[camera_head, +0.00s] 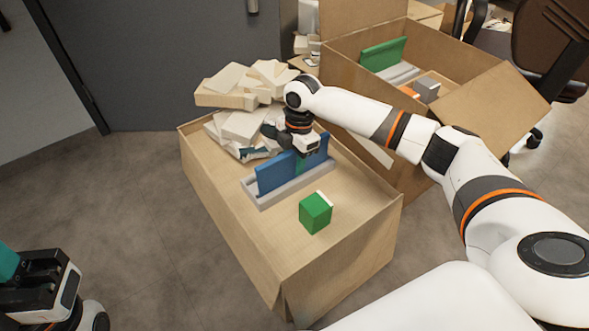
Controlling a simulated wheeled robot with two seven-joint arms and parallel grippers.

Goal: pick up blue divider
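The blue divider (275,177) stands upright in a pale grey slotted base (268,203) on the carton's top. My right gripper (299,160) points down at the divider's middle, with one teal fingertip in front of its near face. The other finger is hidden, so I cannot tell whether they grip it. My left gripper (38,290) is at the lower left, well away from the divider and partly cut off by the frame edge. Its opening cannot be made out.
A green box (314,214) sits just in front of the base. Pale wooden blocks (243,88) are piled behind it. An open carton (345,70) at the back right holds a green divider (383,54) and small boxes. Floor at the left is clear.

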